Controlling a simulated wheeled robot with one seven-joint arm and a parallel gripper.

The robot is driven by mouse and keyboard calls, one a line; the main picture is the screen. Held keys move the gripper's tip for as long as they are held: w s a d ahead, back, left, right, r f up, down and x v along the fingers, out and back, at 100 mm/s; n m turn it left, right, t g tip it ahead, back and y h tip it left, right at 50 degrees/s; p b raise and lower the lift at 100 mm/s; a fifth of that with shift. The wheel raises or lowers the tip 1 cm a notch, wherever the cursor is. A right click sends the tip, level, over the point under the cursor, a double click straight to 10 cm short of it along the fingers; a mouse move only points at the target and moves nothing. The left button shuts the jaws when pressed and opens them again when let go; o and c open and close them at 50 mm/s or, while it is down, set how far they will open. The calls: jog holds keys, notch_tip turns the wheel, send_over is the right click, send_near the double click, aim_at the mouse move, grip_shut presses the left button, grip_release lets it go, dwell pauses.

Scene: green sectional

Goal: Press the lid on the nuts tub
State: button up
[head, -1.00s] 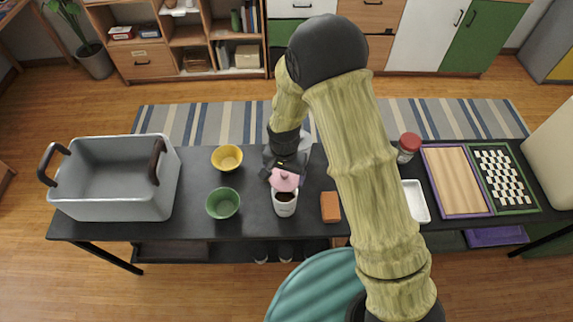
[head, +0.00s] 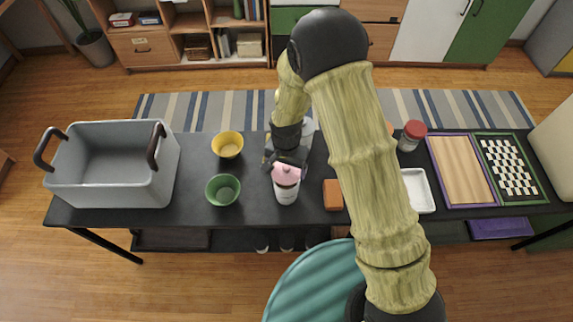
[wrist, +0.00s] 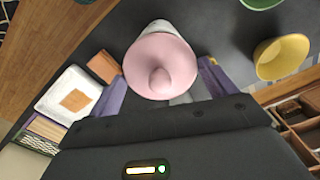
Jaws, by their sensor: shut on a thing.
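The nuts tub (head: 287,194) is a white container standing upright on the dark table. The pink lid (head: 286,174) covers its mouth, and I cannot tell if its rim is pressed fully down. In the wrist view the round lid (wrist: 160,66) with its knob hides most of the tub (wrist: 158,25). My gripper (head: 287,165) is at the tub's top, shut on the lid. Its purple fingers (wrist: 164,78) stand on either side of the lid in the wrist view.
A green bowl (head: 223,190) and a yellow bowl (head: 228,145) stand left of the tub, with a grey crate (head: 110,195) beyond. An orange-brown block (head: 332,195) lies close on the right. A white tray (head: 427,207) and red-lidded jar (head: 411,136) are farther right.

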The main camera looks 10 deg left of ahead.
jog(key=shift+f+b, duration=0.6)
jog(key=shift+f, duration=0.6)
jog(key=shift+w, duration=0.1)
jog(key=shift+s+a+r, duration=0.1)
jog(key=shift+s, duration=0.1)
jog(key=shift+w+d, duration=0.2)
jog(key=shift+d, duration=0.05)
jog(key=shift+s+a+f, duration=0.15)
jog(key=shift+f, duration=0.05)
dwell(0.6)
jog(key=shift+f, duration=0.35)
dwell(1.1)
dwell(0.3)
